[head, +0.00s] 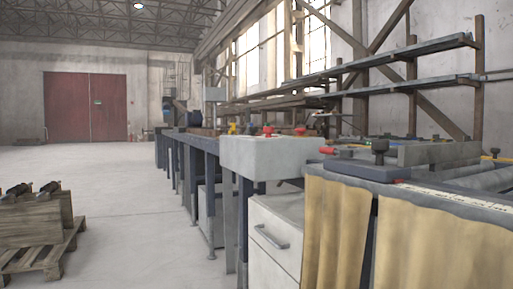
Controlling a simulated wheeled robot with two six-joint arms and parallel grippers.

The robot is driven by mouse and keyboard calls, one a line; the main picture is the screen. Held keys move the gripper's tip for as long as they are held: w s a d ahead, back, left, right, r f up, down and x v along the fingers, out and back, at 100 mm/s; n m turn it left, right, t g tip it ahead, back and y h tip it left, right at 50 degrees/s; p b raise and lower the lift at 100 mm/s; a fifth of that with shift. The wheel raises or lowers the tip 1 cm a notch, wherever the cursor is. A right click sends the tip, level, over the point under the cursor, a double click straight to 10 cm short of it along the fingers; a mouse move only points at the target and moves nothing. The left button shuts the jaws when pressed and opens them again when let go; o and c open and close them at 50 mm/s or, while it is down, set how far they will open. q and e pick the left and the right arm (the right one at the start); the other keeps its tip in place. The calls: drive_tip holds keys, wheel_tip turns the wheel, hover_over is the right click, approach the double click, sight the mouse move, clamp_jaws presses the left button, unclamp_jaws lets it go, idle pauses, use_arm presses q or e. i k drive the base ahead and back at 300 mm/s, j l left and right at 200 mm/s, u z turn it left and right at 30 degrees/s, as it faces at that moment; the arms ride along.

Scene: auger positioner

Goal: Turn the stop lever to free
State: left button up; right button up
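Neither of my grippers is in view. I cannot tell for sure which part is the stop lever. A red-ended handle (328,151) sticks out to the left at the near end of the workbench on the right.
The near bench has tan curtains (335,232) in front. A white drawer cabinet (275,238) stands beyond it, under a grey block (262,157). Racks of long bars (400,85) line the wall. A wooden pallet (45,255) with crates stands left. The floor (130,200) between is clear.

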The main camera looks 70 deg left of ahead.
sight(343, 153)
drive_tip(key=u, duration=1.65)
